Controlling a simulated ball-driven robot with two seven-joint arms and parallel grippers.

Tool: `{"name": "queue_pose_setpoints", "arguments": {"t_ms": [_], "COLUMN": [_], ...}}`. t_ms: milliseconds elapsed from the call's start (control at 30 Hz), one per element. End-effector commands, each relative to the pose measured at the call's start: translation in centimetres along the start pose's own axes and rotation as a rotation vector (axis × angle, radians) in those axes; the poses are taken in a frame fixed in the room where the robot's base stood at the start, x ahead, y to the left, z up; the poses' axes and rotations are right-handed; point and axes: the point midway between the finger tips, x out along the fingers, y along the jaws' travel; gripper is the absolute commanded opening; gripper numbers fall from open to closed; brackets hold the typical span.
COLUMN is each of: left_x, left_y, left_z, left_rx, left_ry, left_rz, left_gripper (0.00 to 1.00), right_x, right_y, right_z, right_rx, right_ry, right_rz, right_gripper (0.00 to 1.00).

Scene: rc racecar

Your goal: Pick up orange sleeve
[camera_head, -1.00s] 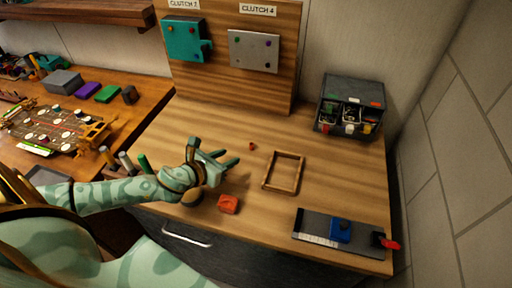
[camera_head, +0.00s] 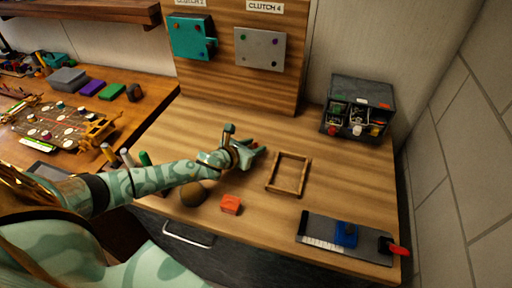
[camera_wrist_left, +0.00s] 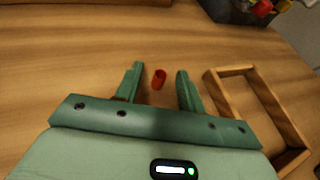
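The orange sleeve (camera_wrist_left: 159,79) is a small red-orange hollow cylinder on the wooden worktop. In the left wrist view it lies between the two green fingers of my left gripper (camera_wrist_left: 159,72), near their tips, with a visible gap to each finger. My left gripper is open and also shows in the head view (camera_head: 257,148), reaching low over the middle of the worktop. There its fingers largely hide the sleeve. I cannot tell the exact height of the fingers above the wood. My right gripper is out of view.
A wooden frame (camera_head: 289,174) lies just right of my left gripper. An orange block (camera_head: 231,204) and a brown round object (camera_head: 193,194) are nearer the front edge. A dark organiser box (camera_head: 357,108) stands at the back right. A dark plate with a blue block (camera_head: 346,234) lies front right.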

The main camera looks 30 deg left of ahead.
Motion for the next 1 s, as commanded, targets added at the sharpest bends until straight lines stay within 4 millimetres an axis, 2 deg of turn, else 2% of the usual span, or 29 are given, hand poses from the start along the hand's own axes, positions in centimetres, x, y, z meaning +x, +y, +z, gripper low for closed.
{"name": "queue_pose_setpoints", "arguments": {"t_ms": [33, 133, 167, 567, 767, 867, 1000], "left_x": [0.0, 0.0, 0.0, -0.1, -0.8, -1.8, -5.3], "left_y": [0.0, 0.0, 0.0, 0.0, 0.0, -0.2, -2.1], "left_z": [0.0, 0.0, 0.0, 0.1, 2.0, 3.8, 6.2], "left_rx": [0.0, 0.0, 0.0, 0.0, 0.002, 0.002, 0.002], "left_ry": [0.0, 0.0, 0.0, 0.0, -0.004, -0.004, -0.003], "left_rz": [0.0, 0.0, 0.0, 0.0, -0.001, -0.002, -0.003], "left_gripper": [0.31, 0.03, 0.0, 0.0, 0.0, 0.0, 0.0], "right_x": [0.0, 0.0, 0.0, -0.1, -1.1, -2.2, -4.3], "right_y": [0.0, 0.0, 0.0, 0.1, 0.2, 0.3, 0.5], "right_z": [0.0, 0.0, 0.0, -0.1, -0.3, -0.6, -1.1], "right_rx": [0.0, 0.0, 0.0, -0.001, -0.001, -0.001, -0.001], "right_ry": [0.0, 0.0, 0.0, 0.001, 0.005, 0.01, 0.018], "right_rz": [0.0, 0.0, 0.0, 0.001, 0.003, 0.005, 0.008], "right_gripper": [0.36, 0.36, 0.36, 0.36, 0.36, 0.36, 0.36]}}
